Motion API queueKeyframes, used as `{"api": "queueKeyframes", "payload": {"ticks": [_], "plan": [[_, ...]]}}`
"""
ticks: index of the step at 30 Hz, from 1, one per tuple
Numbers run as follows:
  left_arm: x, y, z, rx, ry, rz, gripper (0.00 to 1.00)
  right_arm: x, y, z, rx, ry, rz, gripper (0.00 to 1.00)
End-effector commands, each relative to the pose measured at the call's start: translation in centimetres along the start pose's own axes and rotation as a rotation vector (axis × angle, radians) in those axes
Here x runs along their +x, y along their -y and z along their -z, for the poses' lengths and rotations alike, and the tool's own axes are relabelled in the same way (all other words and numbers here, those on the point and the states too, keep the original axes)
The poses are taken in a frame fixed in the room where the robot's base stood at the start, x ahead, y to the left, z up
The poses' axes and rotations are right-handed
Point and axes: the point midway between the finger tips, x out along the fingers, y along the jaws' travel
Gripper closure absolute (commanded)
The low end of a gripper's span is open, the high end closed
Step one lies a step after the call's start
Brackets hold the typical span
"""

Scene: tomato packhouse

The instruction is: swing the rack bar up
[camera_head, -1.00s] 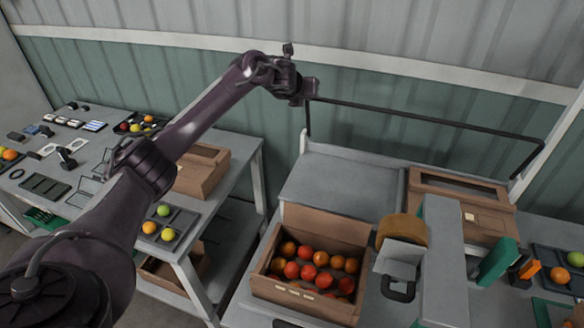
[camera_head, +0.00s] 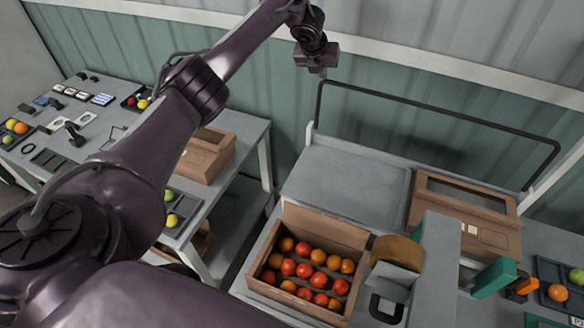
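The rack bar (camera_head: 440,110) is a thin black U-shaped frame behind the grey rack bench (camera_head: 345,185). It stands raised, its two legs rising from the bench's back corners and its long top bar running across in front of the green wall. My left gripper (camera_head: 318,70) is at the upper middle, just above the bar's left top corner in the picture. A small gap seems to show between them; its fingers are too small and dark to tell whether they are open. My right gripper is not in view.
An open box of tomatoes (camera_head: 262,290) stands at the bench's front, beside a tape dispenser (camera_head: 397,252). A closed brown carton (camera_head: 450,215) is at the right. A side table (camera_head: 215,205) with trays and another carton stands left. The rack bench's back left is clear.

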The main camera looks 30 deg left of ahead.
Motion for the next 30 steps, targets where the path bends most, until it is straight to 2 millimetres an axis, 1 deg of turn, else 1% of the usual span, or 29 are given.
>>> {"api": "queueKeyframes", "payload": {"ticks": [1, 14, 17, 19, 23, 26, 27, 29, 30], "plan": [[0.0, 0.0, -0.4, -0.009, 0.013, 0.001, 1.00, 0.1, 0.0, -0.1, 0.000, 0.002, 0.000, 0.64], [0.0, 0.0, -0.4, -0.009, 0.013, 0.001, 1.00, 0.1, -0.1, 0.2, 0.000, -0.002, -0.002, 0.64], [-0.2, 0.0, -0.3, -0.008, 0.015, 0.002, 1.00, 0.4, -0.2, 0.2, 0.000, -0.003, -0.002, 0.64], [-0.8, 0.0, -0.2, -0.006, 0.015, 0.003, 1.00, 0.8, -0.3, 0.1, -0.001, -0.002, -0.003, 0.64], [-2.6, -0.1, 0.1, -0.002, 0.018, 0.003, 1.00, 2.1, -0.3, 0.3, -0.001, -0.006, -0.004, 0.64], [-4.8, -0.1, 0.4, 0.000, 0.020, 0.002, 1.00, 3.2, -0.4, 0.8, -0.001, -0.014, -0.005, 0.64], [-5.8, -0.1, 0.3, 0.001, 0.020, 0.003, 1.00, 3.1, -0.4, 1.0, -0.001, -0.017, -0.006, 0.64], [-7.0, 0.0, 0.5, 0.001, 0.018, 0.002, 1.00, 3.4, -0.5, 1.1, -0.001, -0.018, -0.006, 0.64], [-8.1, -0.1, 0.2, 0.001, 0.019, -0.001, 1.00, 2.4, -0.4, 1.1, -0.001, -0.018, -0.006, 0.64]]}}
